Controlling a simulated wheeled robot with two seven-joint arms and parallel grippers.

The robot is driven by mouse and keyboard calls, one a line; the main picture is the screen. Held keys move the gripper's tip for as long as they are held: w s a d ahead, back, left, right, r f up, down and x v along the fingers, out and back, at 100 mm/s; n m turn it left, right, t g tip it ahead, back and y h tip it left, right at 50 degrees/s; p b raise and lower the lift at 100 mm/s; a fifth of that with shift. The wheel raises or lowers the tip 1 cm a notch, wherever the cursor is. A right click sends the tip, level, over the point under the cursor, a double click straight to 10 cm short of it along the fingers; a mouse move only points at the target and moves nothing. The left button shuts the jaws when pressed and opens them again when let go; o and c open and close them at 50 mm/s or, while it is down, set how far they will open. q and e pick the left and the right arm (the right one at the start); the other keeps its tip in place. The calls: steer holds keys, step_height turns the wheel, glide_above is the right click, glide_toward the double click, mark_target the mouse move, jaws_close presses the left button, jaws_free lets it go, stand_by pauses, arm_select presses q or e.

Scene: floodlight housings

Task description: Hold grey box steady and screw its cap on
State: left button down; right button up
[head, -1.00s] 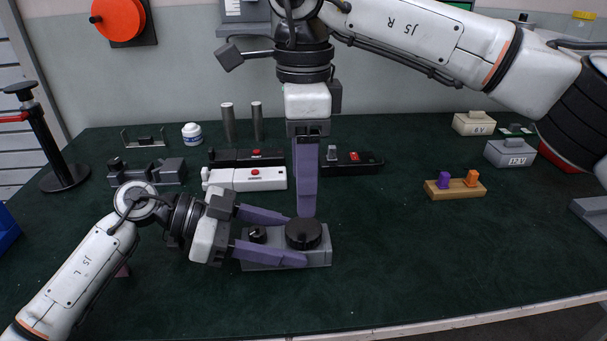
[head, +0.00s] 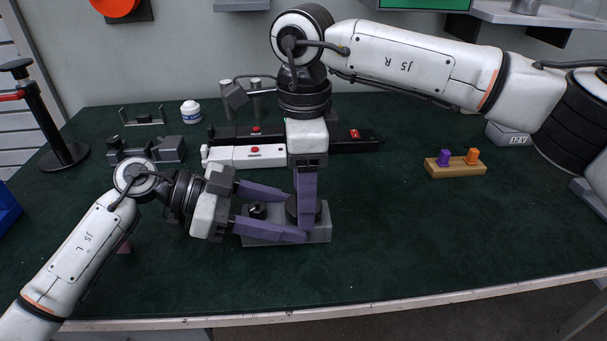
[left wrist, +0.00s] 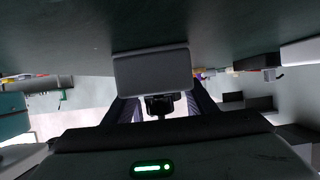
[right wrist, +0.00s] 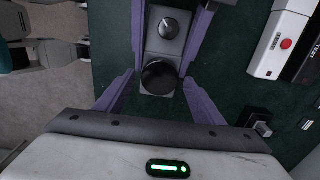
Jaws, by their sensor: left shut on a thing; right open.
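The grey box (head: 318,234) lies on the green table in front of me. Its round black cap (right wrist: 158,77) sits on top at one end, the right end in the head view. Whether it is threaded cannot be seen. A small dark knob (head: 257,211) is at the other end. My left gripper (head: 288,216) is shut on the box, its purple fingers along the two long sides. The box also fills the middle of the left wrist view (left wrist: 152,72). My right gripper (right wrist: 160,82) points down over the cap, open, with a finger on either side and gaps showing. In the head view a finger partly hides the cap.
Behind the box lie a white device (head: 246,156) and a dark device with a red switch (head: 354,134). A wooden block with purple and orange pegs (head: 456,169) stands at the right. A grey fixture (head: 155,150) is at the left.

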steer(key=shift+f, duration=0.2)
steer(key=shift+c, duration=0.3)
steer(key=c, duration=1)
steer(key=shift+c, duration=0.2)
steer(key=o, duration=1.2)
steer(key=shift+o, duration=0.2)
step_height(320, 180, up, 12)
